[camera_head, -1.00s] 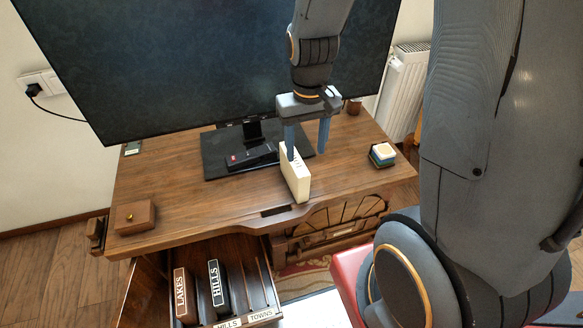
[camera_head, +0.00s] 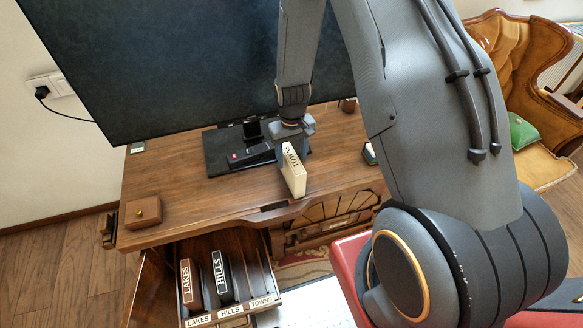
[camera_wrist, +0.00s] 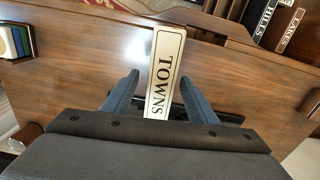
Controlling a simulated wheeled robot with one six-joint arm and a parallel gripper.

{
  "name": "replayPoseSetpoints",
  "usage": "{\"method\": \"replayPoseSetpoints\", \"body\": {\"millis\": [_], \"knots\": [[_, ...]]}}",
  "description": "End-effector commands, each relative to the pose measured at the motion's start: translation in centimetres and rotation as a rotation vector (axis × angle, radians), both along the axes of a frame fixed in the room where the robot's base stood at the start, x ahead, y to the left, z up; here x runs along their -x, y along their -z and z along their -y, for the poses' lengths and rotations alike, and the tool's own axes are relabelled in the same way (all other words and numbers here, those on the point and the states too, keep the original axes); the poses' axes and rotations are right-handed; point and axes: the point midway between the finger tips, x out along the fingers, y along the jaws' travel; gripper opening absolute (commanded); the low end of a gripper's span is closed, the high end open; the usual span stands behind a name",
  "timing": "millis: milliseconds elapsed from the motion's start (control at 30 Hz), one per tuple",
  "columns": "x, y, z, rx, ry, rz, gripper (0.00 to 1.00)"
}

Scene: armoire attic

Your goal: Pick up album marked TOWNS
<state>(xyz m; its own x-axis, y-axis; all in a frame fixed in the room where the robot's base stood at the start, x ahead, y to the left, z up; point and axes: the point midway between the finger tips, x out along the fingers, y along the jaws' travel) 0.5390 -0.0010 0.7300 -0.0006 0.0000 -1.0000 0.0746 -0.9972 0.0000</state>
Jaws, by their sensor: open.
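The cream album marked TOWNS (camera_head: 294,172) stands upright on the desk top, near its front edge. In the wrist view the TOWNS album (camera_wrist: 165,72) has its lettered spine toward the camera, between the two blue fingers. My gripper (camera_wrist: 158,98) is open, with a finger on each side of the album and a gap visible on both sides. In the head view my gripper (camera_head: 292,138) is just behind and above the album, its fingers mostly hidden.
An open drawer (camera_head: 262,301) labelled LAKES, HILLS and TOWNS holds the LAKES album (camera_head: 187,283) and HILLS album (camera_head: 219,274); its TOWNS slot is empty. A monitor (camera_head: 190,60) stands behind. A small wooden box (camera_head: 143,212) sits at the desk's left.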

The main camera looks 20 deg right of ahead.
Motion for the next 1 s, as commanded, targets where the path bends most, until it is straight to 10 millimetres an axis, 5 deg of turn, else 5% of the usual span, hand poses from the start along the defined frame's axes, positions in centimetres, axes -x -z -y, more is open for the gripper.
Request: {"method": "replayPoseSetpoints", "body": {"millis": [500, 867, 1000], "knots": [[-0.1, 4.7, -0.1, 0.000, 0.000, -0.001, 0.53], [-0.2, 5.3, -0.1, 0.000, 0.000, 0.000, 0.53], [-0.2, 5.3, -0.1, 0.000, 0.000, 0.000, 0.29]]}}
